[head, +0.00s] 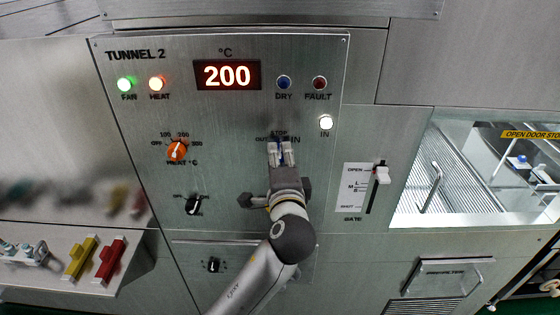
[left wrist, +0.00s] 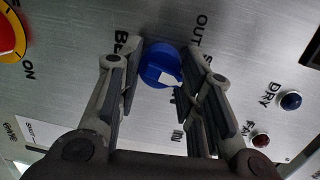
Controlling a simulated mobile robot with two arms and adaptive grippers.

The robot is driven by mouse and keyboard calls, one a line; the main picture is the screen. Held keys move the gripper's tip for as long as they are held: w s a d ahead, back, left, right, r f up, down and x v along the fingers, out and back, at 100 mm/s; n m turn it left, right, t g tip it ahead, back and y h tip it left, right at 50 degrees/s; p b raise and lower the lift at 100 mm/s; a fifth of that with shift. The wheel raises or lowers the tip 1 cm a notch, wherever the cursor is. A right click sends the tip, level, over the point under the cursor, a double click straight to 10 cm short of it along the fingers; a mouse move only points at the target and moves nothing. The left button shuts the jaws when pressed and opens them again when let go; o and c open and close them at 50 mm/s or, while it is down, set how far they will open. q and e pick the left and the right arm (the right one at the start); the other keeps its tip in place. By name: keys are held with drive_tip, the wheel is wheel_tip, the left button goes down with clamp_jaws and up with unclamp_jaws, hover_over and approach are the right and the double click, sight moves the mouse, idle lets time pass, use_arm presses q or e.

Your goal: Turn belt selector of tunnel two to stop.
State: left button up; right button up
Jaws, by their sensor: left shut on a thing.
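The belt selector is a round blue knob (left wrist: 156,62) on the TUNNEL 2 panel (head: 225,120). In the left wrist view it sits between the two fingers of my left gripper (left wrist: 163,80), which is shut on it. A white mark shows on the knob's lower right side; fingers hide part of the labels, so I cannot tell its exact setting. In the head view my left gripper (head: 281,154) covers the knob just below the STOP label, with OUT to its left and IN to its right. The round IN lamp (head: 326,122) is lit white. My right gripper is out of view.
An orange heat knob (head: 177,150) and a black knob (head: 194,205) are left of my arm. The gate lever (head: 381,175) is to the right. The display (head: 227,75) reads 200. Yellow (head: 80,257) and red (head: 110,260) handles stand at lower left.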

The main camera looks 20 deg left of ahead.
use_arm(q)
drive_tip(key=shift+f+n, duration=0.1)
drive_tip(key=shift+n, duration=0.8)
drive_tip(key=o, duration=1.1)
drive_tip(key=shift+c, duration=0.2)
drive_tip(key=v, duration=1.2)
drive_tip(key=shift+r, duration=0.25)
